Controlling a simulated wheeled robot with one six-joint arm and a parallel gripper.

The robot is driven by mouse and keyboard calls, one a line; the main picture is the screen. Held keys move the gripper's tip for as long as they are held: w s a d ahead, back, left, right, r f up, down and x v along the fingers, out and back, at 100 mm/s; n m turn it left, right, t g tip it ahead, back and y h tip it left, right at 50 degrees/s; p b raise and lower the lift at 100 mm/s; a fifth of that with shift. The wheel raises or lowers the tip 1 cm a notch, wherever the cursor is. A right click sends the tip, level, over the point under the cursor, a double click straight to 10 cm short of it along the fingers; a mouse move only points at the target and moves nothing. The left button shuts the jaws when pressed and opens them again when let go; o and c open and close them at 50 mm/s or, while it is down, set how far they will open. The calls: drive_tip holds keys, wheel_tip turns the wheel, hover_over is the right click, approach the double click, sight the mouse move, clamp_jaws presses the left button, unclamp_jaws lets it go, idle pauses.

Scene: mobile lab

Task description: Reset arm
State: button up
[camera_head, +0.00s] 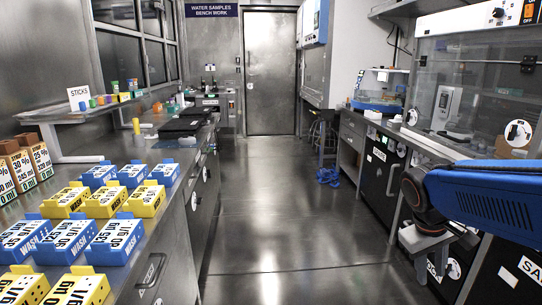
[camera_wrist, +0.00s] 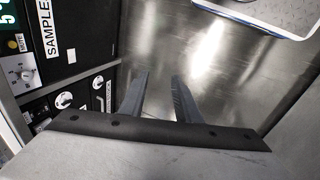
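My gripper (camera_wrist: 160,92) shows in the wrist view with its two grey fingers apart and nothing between them. It points down over bare metal floor, beside a dark cabinet front (camera_wrist: 75,40) with a "SAMPLE" label. In the head view my blue arm reaches in from the right edge, and its grey wrist end hangs low in front of the right-hand cabinets.
The left counter (camera_head: 190,150) holds several blue and yellow boxes (camera_head: 66,238). The right side has dark cabinets (camera_head: 380,170) and a glass-fronted hood (camera_head: 480,90). The aisle floor (camera_head: 270,210) is clear up to a metal door (camera_head: 270,75). Blue items (camera_head: 328,177) lie on the floor at right.

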drive_tip(key=s+a+f+m+t+y, duration=0.1)
drive_tip(key=s+a+t+y, duration=0.2)
drive_tip(key=s+a, duration=0.6)
drive_tip(key=shift+s+m+t+y, duration=0.3)
drive_tip(key=shift+s+m+t, duration=0.1)
drive_tip(key=shift+s, duration=0.3)
drive_tip(key=shift+f, duration=0.1)
